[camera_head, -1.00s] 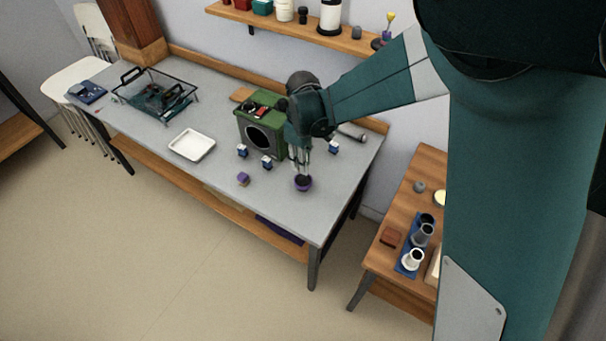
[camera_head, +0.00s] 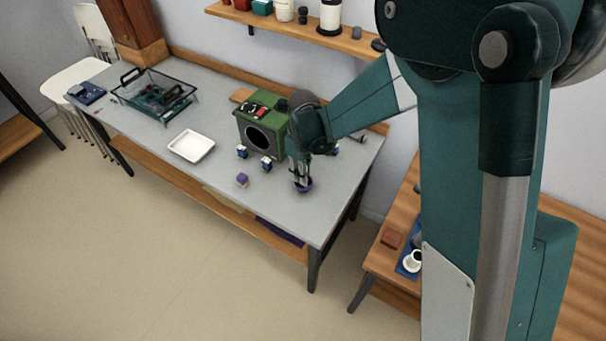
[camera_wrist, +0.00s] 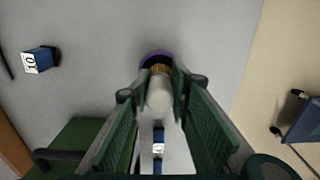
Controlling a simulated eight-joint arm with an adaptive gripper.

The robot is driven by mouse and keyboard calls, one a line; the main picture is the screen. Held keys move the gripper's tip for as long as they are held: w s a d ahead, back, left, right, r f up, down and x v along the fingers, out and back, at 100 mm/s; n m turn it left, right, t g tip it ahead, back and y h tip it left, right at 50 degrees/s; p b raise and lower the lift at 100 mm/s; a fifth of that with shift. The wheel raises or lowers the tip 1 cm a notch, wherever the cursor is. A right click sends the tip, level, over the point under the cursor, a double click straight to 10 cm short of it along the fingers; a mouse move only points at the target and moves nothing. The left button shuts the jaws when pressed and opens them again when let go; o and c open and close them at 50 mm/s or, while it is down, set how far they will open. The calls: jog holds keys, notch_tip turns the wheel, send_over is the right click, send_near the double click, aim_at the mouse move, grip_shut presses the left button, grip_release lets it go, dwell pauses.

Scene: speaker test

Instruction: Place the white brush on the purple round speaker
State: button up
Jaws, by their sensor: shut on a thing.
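The purple round speaker (camera_head: 308,186) stands near the right front of the grey table. Its purple rim (camera_wrist: 146,57) also shows in the wrist view, partly covered by the brush. My gripper (camera_head: 301,179) points down directly over the speaker, its tips at about the rim. In the wrist view my gripper (camera_wrist: 160,92) is shut on the white brush (camera_wrist: 159,95), a pale rounded handle with tan bristles at its far end. The bristle end overlaps the speaker's opening; I cannot tell whether it touches. In the head view the brush is hidden by my fingers.
A green box (camera_head: 262,122) with a round dark front stands just left of my gripper. Small blue numbered cubes (camera_head: 266,163) and a purple cube (camera_head: 242,180) lie nearby. A white tray (camera_head: 191,146) and a wire rack (camera_head: 157,97) are further left.

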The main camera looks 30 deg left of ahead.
jog(key=shift+f, duration=0.2)
jog(key=o, duration=0.9)
jog(key=shift+r, duration=0.1)
notch_tip(320, 180, up, 12)
jog(key=shift+p, duration=0.8)
dwell(0.3)
dwell(0.3)
